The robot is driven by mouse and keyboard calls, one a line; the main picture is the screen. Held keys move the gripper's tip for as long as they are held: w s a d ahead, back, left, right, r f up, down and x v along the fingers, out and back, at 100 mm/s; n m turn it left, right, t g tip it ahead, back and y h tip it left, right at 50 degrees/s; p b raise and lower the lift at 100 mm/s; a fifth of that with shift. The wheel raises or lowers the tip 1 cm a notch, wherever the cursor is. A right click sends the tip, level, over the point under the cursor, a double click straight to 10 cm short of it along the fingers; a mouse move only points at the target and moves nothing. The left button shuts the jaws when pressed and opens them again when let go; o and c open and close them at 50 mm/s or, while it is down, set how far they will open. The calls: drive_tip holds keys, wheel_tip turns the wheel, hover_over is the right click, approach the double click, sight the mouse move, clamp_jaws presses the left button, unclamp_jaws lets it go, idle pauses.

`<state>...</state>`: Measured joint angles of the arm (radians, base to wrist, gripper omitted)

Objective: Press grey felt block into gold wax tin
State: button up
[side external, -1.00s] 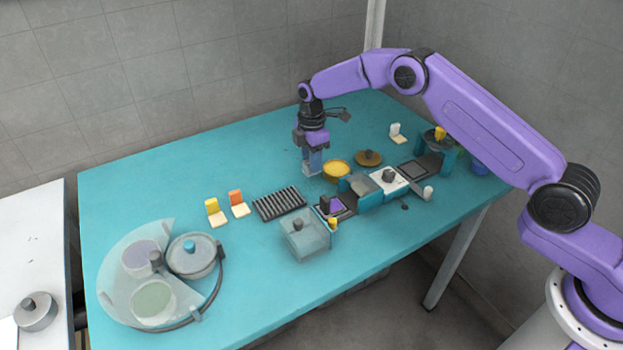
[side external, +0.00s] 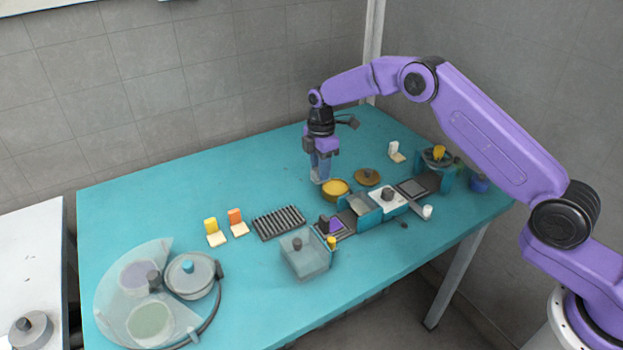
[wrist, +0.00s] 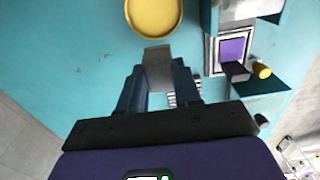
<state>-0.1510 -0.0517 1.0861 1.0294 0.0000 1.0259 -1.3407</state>
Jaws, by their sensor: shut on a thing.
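My gripper (side external: 320,174) points down over the teal table, just left of the gold wax tin (side external: 336,189). It is shut on the grey felt block (wrist: 158,66), which shows between the two fingers in the wrist view. In the side view the block is small and hard to make out at the fingertips. The tin is a round, open dish with yellow-gold wax; it also shows at the top of the wrist view (wrist: 157,14), ahead of the block. The block appears apart from the wax. Its height above the table is hard to judge.
A brown round lid (side external: 367,177) lies right of the tin. A black ribbed rack (side external: 279,222) and a clear lidded box (side external: 305,256) are nearer.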

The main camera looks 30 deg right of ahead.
drive_tip(key=d+r, duration=0.2)
drive_tip(key=d, duration=0.3)
drive_tip(key=shift+s+d+f, duration=0.1)
drive_tip(key=shift+d+f, duration=0.05)
drive_tip(key=shift+f, duration=2.95)
drive_tip(key=shift+f, duration=0.55)
wheel_tip(320, 180, up, 7)
idle(0.6)
